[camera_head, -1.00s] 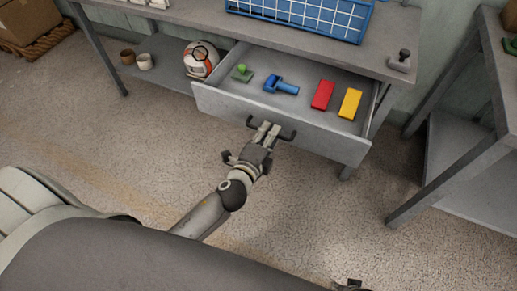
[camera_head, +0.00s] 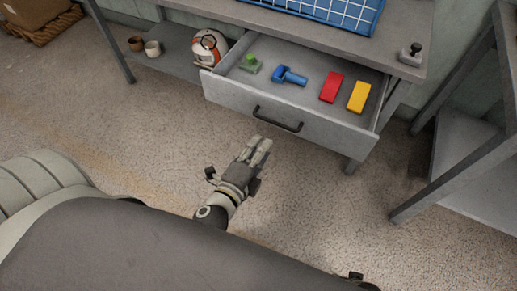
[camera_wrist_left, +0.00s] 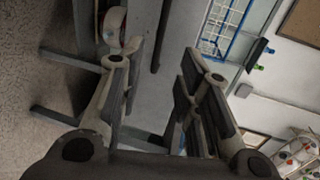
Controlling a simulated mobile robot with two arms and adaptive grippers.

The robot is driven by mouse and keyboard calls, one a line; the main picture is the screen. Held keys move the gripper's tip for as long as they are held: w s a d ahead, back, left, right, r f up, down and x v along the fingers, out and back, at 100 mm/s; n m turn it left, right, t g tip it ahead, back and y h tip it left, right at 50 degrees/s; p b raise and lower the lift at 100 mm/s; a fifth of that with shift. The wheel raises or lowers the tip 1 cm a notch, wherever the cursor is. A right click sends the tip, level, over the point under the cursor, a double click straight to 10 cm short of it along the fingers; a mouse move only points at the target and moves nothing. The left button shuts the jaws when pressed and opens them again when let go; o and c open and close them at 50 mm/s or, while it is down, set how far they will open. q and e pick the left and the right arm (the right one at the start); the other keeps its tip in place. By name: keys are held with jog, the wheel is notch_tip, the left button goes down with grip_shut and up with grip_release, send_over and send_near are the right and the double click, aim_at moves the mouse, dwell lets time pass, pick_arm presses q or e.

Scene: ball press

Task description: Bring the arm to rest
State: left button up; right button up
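My left gripper (camera_head: 260,148) is in front of the grey drawer, below its dark handle (camera_head: 278,119) in the head view. It is apart from the handle and empty. In the left wrist view its two fingers (camera_wrist_left: 160,85) stand apart with a clear gap between them. The drawer (camera_head: 325,128) is pulled out from under the table. A small dark part at the bottom edge of the head view seems to belong to my right gripper (camera_head: 356,279); its fingers are hidden.
The drawer holds a green piece (camera_head: 250,65), a blue piece (camera_head: 290,76), a red block (camera_head: 331,87) and a yellow block (camera_head: 359,97). A blue basket (camera_head: 378,18) stands on the table (camera_head: 215,8). A grey frame (camera_head: 450,178) stands at right. The floor is clear.

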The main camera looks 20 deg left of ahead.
dwell(0.4)
pick_arm(q)
jog(key=s+a+f+n+g+y, duration=0.1)
jog(key=a+f+n+g, duration=0.15)
jog(key=f, duration=0.35)
jog(key=s+a+f+n+g, duration=0.1)
jog(key=s+f+n+g, duration=0.15)
jog(key=f, duration=0.35)
jog(key=s+a+f+n+g+y, duration=0.1)
jog(key=f+n, duration=0.2)
jog(key=f, duration=0.3)
jog(key=s+f+n+g+h, duration=0.1)
jog(key=s+f+n+g, duration=0.6)
jog(key=s+f, duration=0.45)
jog(key=s+a+f+n+g+p, duration=0.1)
jog(key=s+a+f+p, duration=0.1)
jog(key=s+p, duration=1.4)
jog(key=shift+s+g, duration=0.3)
jog(key=shift+s, duration=0.05)
pick_arm(e)
jog(key=s+d+g, duration=0.1)
jog(key=s+d, duration=0.2)
jog(key=s, duration=1.3)
jog(key=shift+s, duration=0.35)
